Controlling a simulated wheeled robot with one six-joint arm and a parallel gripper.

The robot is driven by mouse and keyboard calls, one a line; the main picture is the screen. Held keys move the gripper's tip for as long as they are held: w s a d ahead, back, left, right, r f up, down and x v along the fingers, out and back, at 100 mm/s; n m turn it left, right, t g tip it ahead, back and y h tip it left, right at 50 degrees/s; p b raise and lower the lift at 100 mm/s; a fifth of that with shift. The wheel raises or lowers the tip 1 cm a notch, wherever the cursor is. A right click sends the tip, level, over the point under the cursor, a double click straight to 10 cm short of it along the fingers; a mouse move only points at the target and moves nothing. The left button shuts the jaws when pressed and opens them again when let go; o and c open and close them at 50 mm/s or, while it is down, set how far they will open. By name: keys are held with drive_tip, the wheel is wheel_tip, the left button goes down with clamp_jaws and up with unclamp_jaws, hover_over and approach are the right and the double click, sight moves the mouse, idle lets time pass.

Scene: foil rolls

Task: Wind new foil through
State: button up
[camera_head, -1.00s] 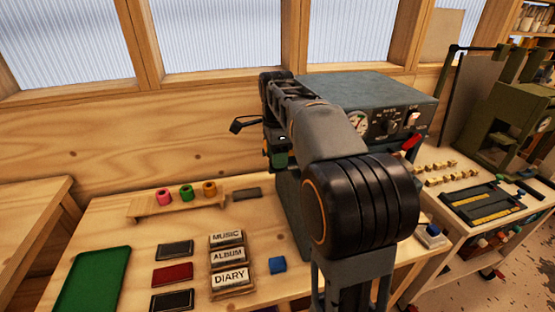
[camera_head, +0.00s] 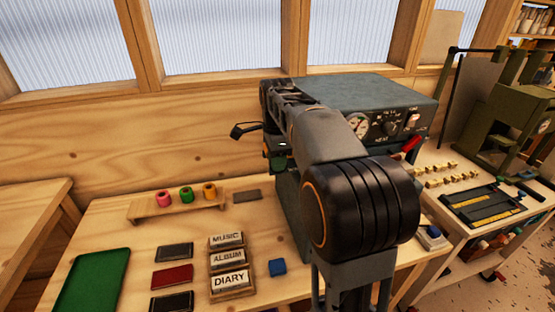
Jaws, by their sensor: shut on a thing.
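The grey-blue foil machine (camera_head: 360,90) stands at the back of the bench, with a gauge, knobs and a red lever (camera_head: 411,143) on its front. My arm crosses in front of it and hides much of its left part. My gripper (camera_head: 272,143) is at the machine's left end, a dark shape at the end of my arm. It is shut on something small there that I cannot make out. A pink foil roll (camera_head: 163,198), a green roll (camera_head: 187,194) and an orange roll (camera_head: 209,190) stand on a wooden rack (camera_head: 178,208) to the left.
Wooden blocks reading MUSIC, ALBUM and DIARY (camera_head: 231,281), dark and red covers (camera_head: 172,273), a blue cube (camera_head: 277,267) and a green mat (camera_head: 93,280) lie on the bench. A grey bar (camera_head: 247,195) lies beside the rack. A cart with brass type (camera_head: 436,170) stands at right.

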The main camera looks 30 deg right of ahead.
drive_tip(key=shift+s+d+r+y+p, duration=0.1)
drive_tip(key=shift+d+r+y+p, duration=0.05)
drive_tip(key=shift+y+p, duration=0.55)
drive_tip(key=shift+t+y+p, duration=0.3)
drive_tip(key=shift+y, duration=0.6)
drive_tip(key=o, duration=0.9)
drive_tip(key=p+v, duration=0.2)
drive_tip(key=v, duration=1.1)
drive_tip(key=shift+r, duration=0.25)
